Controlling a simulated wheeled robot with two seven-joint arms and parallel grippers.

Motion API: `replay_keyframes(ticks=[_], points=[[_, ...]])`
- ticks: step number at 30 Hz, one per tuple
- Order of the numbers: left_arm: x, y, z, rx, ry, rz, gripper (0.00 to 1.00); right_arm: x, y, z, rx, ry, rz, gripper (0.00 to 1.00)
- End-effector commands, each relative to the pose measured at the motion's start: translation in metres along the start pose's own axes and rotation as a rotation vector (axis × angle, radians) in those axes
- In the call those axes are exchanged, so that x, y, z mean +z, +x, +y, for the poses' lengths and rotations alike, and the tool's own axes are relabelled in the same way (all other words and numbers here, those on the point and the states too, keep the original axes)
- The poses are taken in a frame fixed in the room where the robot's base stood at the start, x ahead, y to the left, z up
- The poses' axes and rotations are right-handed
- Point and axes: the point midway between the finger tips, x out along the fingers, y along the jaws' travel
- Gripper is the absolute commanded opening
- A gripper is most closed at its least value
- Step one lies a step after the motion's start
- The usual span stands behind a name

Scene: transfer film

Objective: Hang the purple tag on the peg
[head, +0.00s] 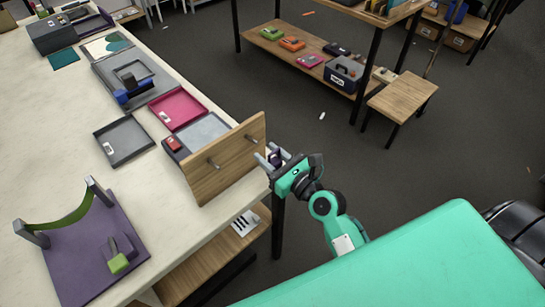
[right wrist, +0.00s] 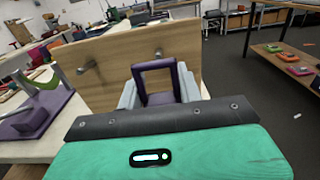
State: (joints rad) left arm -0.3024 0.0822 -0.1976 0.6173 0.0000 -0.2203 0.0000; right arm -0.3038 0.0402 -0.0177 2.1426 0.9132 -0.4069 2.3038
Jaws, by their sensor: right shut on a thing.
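The purple tag (right wrist: 180,78) is a small frame with a square opening, upright between my right fingers in the right wrist view. It also shows as a small dark purple piece in the head view (head: 277,158). My right gripper (head: 269,158) is shut on it, just off the right end of the wooden peg board (head: 225,160). The board stands upright at the table edge. Two grey pegs stick out of it, a left peg (head: 213,163) and a right peg (head: 249,138). The tag is apart from both pegs. My left gripper is out of view.
A purple base with a green strap (head: 66,262) stands at the table's near left. Grey trays (head: 122,140) and a pink tray (head: 179,107) lie behind the board. A wooden stool (head: 402,98) and a shelf unit (head: 320,65) stand on the floor beyond.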

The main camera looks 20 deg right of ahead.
Motion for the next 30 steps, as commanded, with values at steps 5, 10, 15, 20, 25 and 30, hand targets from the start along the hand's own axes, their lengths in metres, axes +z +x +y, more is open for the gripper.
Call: replay_keyframes(ticks=[5, 10, 15, 20, 25, 30], points=[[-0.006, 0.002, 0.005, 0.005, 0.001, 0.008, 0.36, -0.001, 0.011, 0.000, 0.000, 0.000, -0.002, 0.14], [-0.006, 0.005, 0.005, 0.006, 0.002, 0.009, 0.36, -0.002, 0.022, 0.000, -0.001, 0.002, -0.002, 0.14], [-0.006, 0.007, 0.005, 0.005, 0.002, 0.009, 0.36, -0.003, 0.032, 0.000, -0.001, 0.000, -0.002, 0.14], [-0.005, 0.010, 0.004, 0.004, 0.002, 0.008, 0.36, -0.004, 0.041, 0.000, -0.001, 0.001, -0.001, 0.14], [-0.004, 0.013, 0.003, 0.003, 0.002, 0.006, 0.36, -0.005, 0.051, 0.000, 0.000, 0.000, -0.001, 0.14], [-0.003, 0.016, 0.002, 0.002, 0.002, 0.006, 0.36, -0.006, 0.062, 0.000, -0.001, 0.001, -0.001, 0.14]])
